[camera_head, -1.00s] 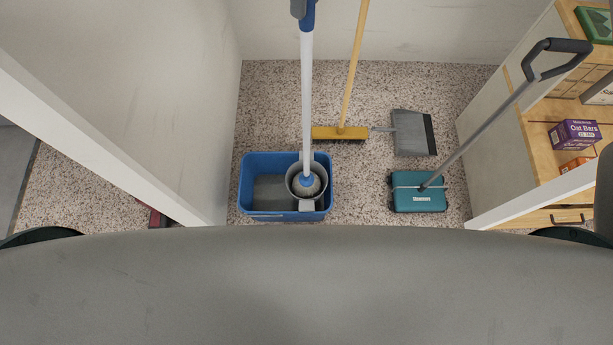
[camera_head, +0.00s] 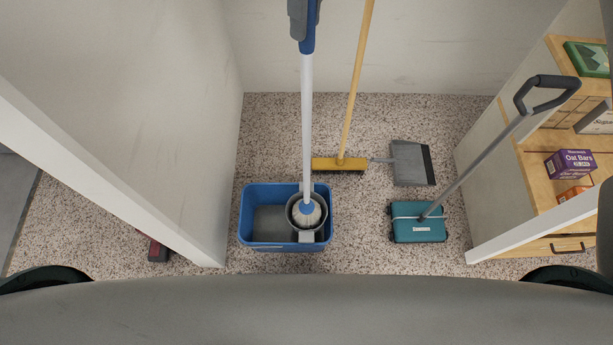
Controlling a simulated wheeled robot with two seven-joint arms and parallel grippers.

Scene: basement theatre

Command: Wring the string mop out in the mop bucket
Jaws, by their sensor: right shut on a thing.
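The string mop has a white pole (camera_head: 307,130) with a blue upper grip, and stands nearly upright. Its pale, bunched head (camera_head: 309,217) sits in the round grey wringer (camera_head: 292,212) at the right side of the blue mop bucket (camera_head: 244,228). The lower strings are hidden inside the wringer. The rest of the bucket shows a dark grey inside. My right gripper (camera_head: 306,14) is at the top edge of the picture, shut on the mop's blue grip, high above the bucket. Its upper part is cut off. My left gripper is not in view.
A yellow broom (camera_head: 338,164) leans by the back wall beside a grey dustpan (camera_head: 408,163). A teal sweeper (camera_head: 417,229) with a long handle stands right of the bucket. Shelves with boxes (camera_head: 569,163) are at the right. A wall (camera_head: 190,150) rises close left of the bucket.

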